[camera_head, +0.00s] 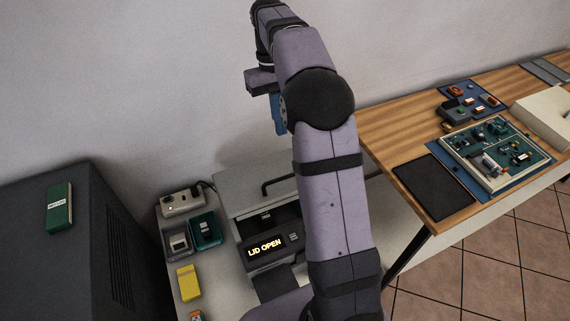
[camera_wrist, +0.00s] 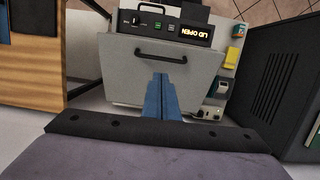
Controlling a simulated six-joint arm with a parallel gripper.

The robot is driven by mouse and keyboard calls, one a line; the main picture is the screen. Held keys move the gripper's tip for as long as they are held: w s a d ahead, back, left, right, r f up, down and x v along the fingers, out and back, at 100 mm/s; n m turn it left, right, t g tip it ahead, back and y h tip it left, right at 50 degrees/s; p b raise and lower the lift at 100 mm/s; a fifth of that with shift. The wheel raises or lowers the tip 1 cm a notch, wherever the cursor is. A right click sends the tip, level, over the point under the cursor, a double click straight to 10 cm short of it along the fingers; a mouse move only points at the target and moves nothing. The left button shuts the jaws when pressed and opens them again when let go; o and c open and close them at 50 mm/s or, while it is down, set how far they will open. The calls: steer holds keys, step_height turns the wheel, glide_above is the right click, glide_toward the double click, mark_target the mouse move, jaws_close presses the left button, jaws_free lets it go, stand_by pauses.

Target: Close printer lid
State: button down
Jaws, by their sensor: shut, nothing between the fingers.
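The grey printer has a front panel (camera_head: 265,247) with a lit display reading "LID OPEN"; the panel also shows in the wrist view (camera_wrist: 165,27). The pale grey lid (camera_head: 245,190) stands raised behind the panel, with a dark opening under it. A black bar handle (camera_head: 275,186) runs along its edge; the lid (camera_wrist: 125,78) and handle (camera_wrist: 160,52) show clearly in the wrist view. My gripper (camera_wrist: 159,77) has blue fingers, shut and empty, seen over the lid with no visible contact. In the head view my gripper (camera_head: 279,128) is high above the printer, partly hidden by my arm.
A power strip (camera_head: 182,200), small bins (camera_head: 205,230) and a yellow item (camera_head: 187,282) sit left of the printer. A dark cabinet (camera_head: 60,240) stands further left. A wooden bench (camera_head: 385,132) with a circuit board (camera_head: 500,150) is at right. The wall is close behind.

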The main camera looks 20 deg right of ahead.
steer(key=p, duration=0.4)
glide_toward(293, 195)
steer(key=shift+w+d+f, duration=0.1)
steer(key=shift+w+f, duration=0.65)
steer(key=shift+w, duration=0.15)
steer(key=shift+w+d+f, duration=0.1)
steer(key=shift+w+f, duration=0.65)
steer(key=shift+w, duration=0.2)
steer(key=s+f+t+b, duration=0.1)
steer(key=f+b, duration=0.2)
steer(key=s+f+t+b, duration=0.1)
steer(key=s+f+b, duration=0.1)
steer(key=f+b, duration=0.1)
steer(key=s+f+t+b, duration=0.1)
steer(key=s+f+b, duration=0.1)
steer(key=f+b, duration=0.1)
steer(key=shift+b, duration=0.7)
steer(key=shift+s+a, duration=0.1)
steer(key=shift+s, duration=0.15)
steer(key=shift+r+p, duration=0.65)
steer(key=shift+p, duration=0.1)
step_height(293, 195, up, 13)
steer(key=s+p, duration=0.1)
steer(key=s, duration=0.1)
steer(key=shift+s, duration=0.1)
